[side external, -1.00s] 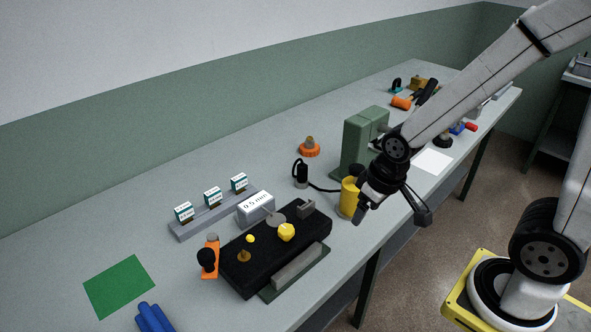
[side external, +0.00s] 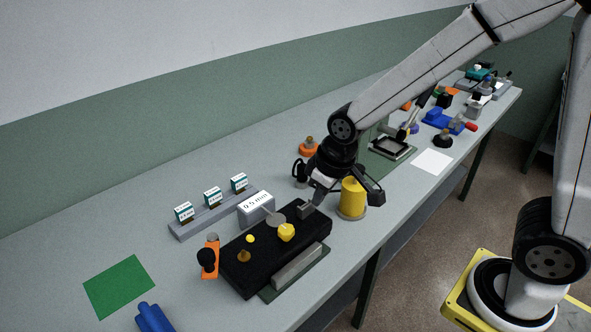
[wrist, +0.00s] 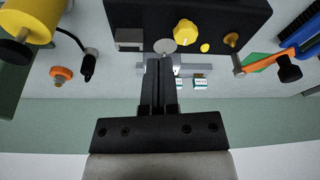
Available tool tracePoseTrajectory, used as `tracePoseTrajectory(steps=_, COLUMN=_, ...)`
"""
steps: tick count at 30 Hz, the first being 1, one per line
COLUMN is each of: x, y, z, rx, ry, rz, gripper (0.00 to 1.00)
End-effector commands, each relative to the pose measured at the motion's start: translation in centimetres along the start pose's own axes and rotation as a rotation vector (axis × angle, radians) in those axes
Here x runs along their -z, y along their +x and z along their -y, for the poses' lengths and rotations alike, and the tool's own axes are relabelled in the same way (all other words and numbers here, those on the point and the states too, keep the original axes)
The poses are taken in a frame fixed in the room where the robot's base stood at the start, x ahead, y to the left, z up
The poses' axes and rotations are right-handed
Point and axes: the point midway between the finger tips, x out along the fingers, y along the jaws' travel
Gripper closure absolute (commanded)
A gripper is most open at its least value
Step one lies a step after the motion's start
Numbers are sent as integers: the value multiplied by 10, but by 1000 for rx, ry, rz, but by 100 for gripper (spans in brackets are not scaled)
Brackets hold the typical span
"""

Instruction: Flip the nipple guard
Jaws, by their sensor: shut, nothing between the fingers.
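A black block (side external: 240,273) on the bench carries a yellow knob (side external: 286,232), a small yellow ball (side external: 250,239), a brass piece (side external: 244,256), a flat grey disc (side external: 275,219) and a grey block (side external: 305,211). I cannot tell for sure which part is the nipple guard. My gripper (side external: 316,202) is above the far right end of the block, shut and empty. In the wrist view my gripper (wrist: 160,62) points toward the grey disc (wrist: 165,46), with the yellow knob (wrist: 186,33) just right of it. No contact is clear.
A white box marked 0.5 mm (side external: 257,208) and a grey rack (side external: 190,229) of small cards stand behind the block. A yellow cylinder (side external: 352,197) stands close right of my gripper. An orange-and-black tool (side external: 209,258) is left of the block. The green mat (side external: 120,286) is clear.

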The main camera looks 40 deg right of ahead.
Motion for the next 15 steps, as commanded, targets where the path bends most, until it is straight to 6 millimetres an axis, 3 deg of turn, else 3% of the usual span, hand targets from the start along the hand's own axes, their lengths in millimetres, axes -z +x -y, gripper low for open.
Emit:
tracePoseTrajectory(steps=1, x=16, y=-1, z=13, rx=11, ry=-42, rz=-7, gripper=100)
tracePoseTrajectory(steps=6, x=63, y=-5, z=58, rx=47, ry=-169, rz=-23, gripper=100)
tracePoseTrajectory(steps=15, x=123, y=-18, z=155, rx=116, ry=-390, rz=-55, gripper=100)
